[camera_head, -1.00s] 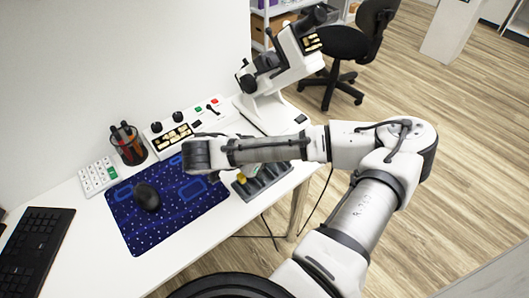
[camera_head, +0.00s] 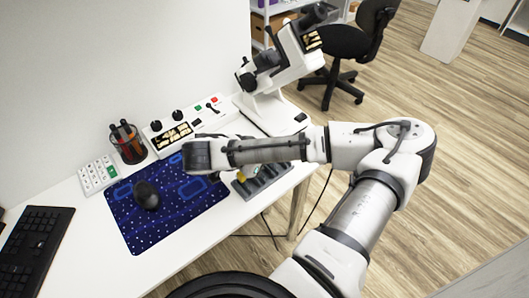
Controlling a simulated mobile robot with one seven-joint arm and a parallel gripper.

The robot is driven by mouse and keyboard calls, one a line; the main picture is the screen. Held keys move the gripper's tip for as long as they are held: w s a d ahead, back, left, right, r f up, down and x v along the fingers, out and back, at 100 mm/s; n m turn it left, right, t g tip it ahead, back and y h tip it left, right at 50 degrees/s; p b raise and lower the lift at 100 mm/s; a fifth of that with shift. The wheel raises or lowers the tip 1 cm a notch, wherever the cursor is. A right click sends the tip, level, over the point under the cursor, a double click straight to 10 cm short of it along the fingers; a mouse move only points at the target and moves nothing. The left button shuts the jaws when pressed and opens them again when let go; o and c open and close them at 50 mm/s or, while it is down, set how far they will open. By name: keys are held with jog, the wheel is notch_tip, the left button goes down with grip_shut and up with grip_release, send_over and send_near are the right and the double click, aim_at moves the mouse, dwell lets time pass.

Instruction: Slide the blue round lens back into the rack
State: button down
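The grey rack (camera_head: 262,184) stands near the right edge of the white table, partly hidden under my forearm. It has several slots, and a small yellow thing (camera_head: 241,177) shows at its left end. I cannot make out the blue round lens; the arm may hide it. My gripper (camera_head: 198,156) is at the dark end of the arm, above the upper right part of the blue mat and left of the rack. Its fingers are hidden, so I cannot tell whether it is open or holds anything.
A pen cup (camera_head: 128,146), a white keypad (camera_head: 98,175) and a control panel (camera_head: 171,136) stand behind. A white microscope-like instrument (camera_head: 282,62) stands at the back right. A black keyboard (camera_head: 33,246) lies left.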

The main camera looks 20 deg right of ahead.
jog(key=shift+f, duration=0.25)
jog(key=c, duration=1.2)
grip_release()
jog(key=shift+c, duration=0.2)
jog(key=shift+a, duration=0.1)
